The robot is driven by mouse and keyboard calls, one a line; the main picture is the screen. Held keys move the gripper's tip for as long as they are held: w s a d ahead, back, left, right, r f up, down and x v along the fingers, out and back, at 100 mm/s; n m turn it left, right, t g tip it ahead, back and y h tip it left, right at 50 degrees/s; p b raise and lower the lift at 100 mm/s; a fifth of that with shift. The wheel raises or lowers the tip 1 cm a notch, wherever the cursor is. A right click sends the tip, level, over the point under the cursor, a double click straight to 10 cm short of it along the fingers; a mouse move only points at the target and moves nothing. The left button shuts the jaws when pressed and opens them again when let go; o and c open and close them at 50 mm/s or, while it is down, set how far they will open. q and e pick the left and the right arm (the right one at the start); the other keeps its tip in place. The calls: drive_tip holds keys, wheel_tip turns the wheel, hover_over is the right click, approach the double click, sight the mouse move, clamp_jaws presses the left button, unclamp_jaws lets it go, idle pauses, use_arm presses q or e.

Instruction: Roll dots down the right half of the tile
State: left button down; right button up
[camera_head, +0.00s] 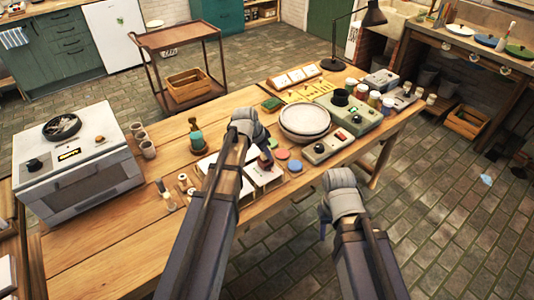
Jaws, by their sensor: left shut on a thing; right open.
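White tiles (264,181) lie on the wooden table, partly hidden under my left arm; a dot pattern cannot be made out on them. My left gripper (262,149) is over the tiles and shut on a small dark roller-like tool (265,161), mostly hidden by the wrist. I cannot tell whether the tool touches a tile. My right gripper (324,221) is open and empty, beyond the table's front edge and above the floor.
Coloured discs (282,154) lie right of the tiles. A banding wheel or bowl (304,121) and green device (348,114) stand behind them. A grey control box (327,146) sits near the front edge. An oven-like kiln (75,165) stands left.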

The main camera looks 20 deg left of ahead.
use_arm(q)
drive_tip(key=shift+w+a, duration=0.1)
idle(0.3)
drive_tip(key=shift+w+a, duration=0.2)
drive_tip(key=shift+a, duration=0.05)
drive_tip(key=shift+w+a, duration=0.2)
drive_tip(key=shift+a, duration=0.05)
idle(0.4)
idle(0.4)
wheel_tip(320, 180, up, 7)
drive_tip(key=p, duration=0.7)
drive_tip(key=shift+f, duration=0.1)
